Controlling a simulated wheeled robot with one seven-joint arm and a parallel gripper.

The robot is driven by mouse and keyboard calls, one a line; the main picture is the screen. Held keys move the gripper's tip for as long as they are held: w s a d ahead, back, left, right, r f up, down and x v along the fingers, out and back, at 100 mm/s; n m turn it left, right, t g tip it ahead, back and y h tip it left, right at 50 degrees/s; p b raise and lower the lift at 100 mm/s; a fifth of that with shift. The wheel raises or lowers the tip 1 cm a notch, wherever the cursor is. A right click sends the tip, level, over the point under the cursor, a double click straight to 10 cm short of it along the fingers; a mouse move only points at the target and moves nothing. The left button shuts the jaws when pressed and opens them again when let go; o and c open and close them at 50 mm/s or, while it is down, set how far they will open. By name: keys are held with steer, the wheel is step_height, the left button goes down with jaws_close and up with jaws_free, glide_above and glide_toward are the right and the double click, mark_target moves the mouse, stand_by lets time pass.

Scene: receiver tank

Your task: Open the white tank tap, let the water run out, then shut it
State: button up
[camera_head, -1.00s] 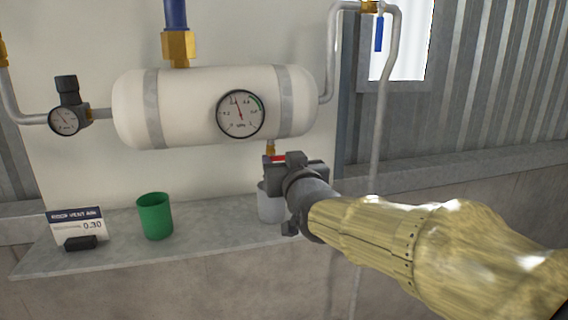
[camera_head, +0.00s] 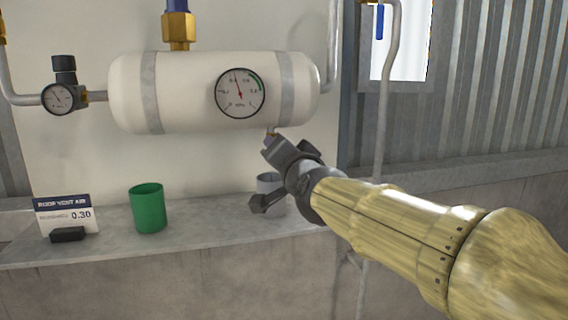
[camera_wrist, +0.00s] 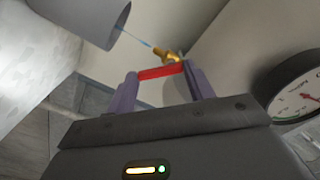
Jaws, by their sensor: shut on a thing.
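The white tank (camera_head: 190,92) hangs on the wall with a round gauge (camera_head: 240,93) on its front. The brass tap (camera_head: 271,132) is under its right part, and also shows in the wrist view (camera_wrist: 172,57). My gripper (camera_wrist: 160,76) is shut on the tap's red handle (camera_wrist: 158,72), which lies between the two fingers. In the head view my gripper (camera_head: 270,143) is tilted and hides the handle. A thin bluish stream of water (camera_wrist: 150,46) runs from the tap towards the grey cup (camera_wrist: 88,16). The cup (camera_head: 268,182) stands on the shelf, partly hidden by my gripper.
A green cup (camera_head: 147,209) stands on the grey shelf (camera_head: 195,230), left of the grey cup. A small gauge (camera_head: 57,98) and a vertical pipe (camera_head: 383,130) flank the tank.

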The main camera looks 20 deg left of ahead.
steer(key=shift+s+a+f+m+b, duration=0.1)
steer(key=shift+m+b, duration=0.15)
steer(key=shift+m, duration=0.5)
steer(key=shift+a+f+m+b, duration=0.1)
steer(key=shift+m+b, duration=0.1)
steer(key=shift+m, duration=0.55)
steer(key=o, duration=1)
steer(key=shift+d, duration=0.1)
steer(key=p+v, duration=0.8)
steer(key=v, duration=0.6)
steer(key=shift+s+d+r, duration=0.15)
steer(key=shift+s, duration=0.15)
